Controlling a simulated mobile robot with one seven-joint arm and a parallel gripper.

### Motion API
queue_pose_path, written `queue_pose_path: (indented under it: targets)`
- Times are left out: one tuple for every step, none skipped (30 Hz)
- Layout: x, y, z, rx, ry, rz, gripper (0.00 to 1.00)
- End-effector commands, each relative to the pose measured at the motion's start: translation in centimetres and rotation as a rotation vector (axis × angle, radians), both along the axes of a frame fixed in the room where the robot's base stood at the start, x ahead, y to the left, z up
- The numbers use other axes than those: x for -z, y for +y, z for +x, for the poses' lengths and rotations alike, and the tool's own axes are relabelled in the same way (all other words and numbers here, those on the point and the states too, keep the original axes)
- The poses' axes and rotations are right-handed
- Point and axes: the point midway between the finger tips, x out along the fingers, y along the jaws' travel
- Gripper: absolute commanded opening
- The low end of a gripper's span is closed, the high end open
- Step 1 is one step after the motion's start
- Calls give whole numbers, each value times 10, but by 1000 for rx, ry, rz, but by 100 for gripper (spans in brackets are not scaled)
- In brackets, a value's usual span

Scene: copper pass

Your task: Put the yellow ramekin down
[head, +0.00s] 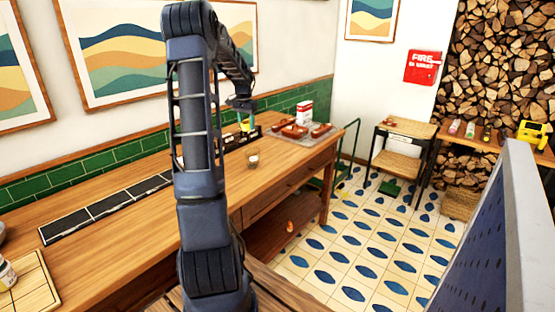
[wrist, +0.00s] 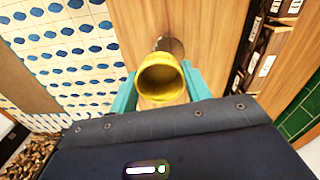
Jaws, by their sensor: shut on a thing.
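The yellow ramekin (wrist: 162,80) is between the teal fingers of my gripper (wrist: 160,84), its open mouth facing the wrist camera. My gripper is shut on it. In the head view the ramekin (head: 246,125) is a small yellow spot under my gripper (head: 247,119), above the far part of the wooden counter (head: 125,225). Wood shows behind it in the wrist view. Whether its underside touches anything is hidden.
A small glass (head: 252,158) stands on the counter nearby. A dark divided holder (head: 236,141) runs along the wall side. A tray with reddish-brown dishes (head: 294,131) and a red-and-white box (head: 304,112) are at the far end. Bare counter lies around the glass.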

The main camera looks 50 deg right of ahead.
Motion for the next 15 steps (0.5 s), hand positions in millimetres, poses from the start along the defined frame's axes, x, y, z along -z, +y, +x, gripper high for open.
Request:
queue_pose_path:
  targets:
    - [1, -20, 0, 15, 2, 0, 24]
    - [2, -31, 0, 21, 2, 1, 24]
    - [2, -44, 1, 29, 0, 1, 24]
    - [3, -55, 0, 36, 0, 2, 24]
    - [3, -66, 0, 42, 0, 3, 24]
    - [4, -79, -1, 51, -2, 4, 24]
    - [5, -90, -2, 57, -3, 6, 24]
    - [6, -100, -3, 63, -4, 8, 24]
    - [7, -114, -5, 72, -6, 9, 24]
    - [8, -123, -6, 77, -8, 10, 24]
    - [10, -132, -8, 83, -10, 12, 24]
    - [11, -143, -11, 89, -11, 15, 24]
    - [12, -152, -13, 95, -14, 15, 24]
    - [13, -159, -15, 99, -15, 17, 24]
    - [14, -168, -17, 106, -17, 18, 24]
